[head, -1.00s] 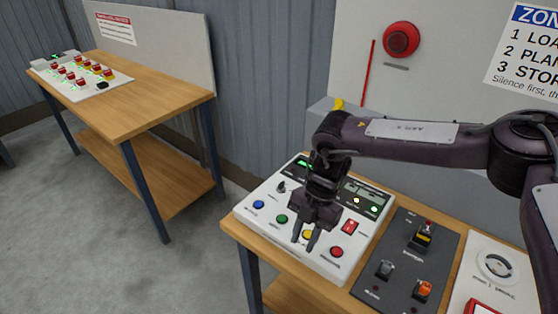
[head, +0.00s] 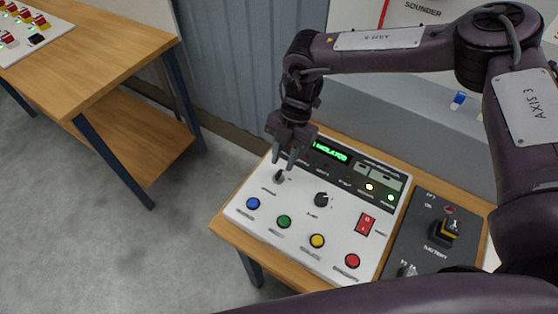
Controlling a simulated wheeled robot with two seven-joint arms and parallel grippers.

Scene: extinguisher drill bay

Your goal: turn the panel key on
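The white control panel (head: 238,203) lies on the wooden bench on the right. The small dark panel key (head: 279,176) stands near its upper left corner, above the blue button. My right gripper (head: 283,162) points down just above the key. Its two fingers are apart with nothing seen between them. The fingertips are close to the key, and I cannot tell whether they touch it. The key's exact turn is too small to tell. My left gripper is not in view.
The panel also carries a black knob (head: 321,199), blue (head: 253,203), green (head: 284,222), yellow (head: 317,241) and red (head: 352,261) buttons, a red rocker switch (head: 365,224) and a lit green display (head: 330,151). A dark switch plate (head: 417,232) sits to the right.

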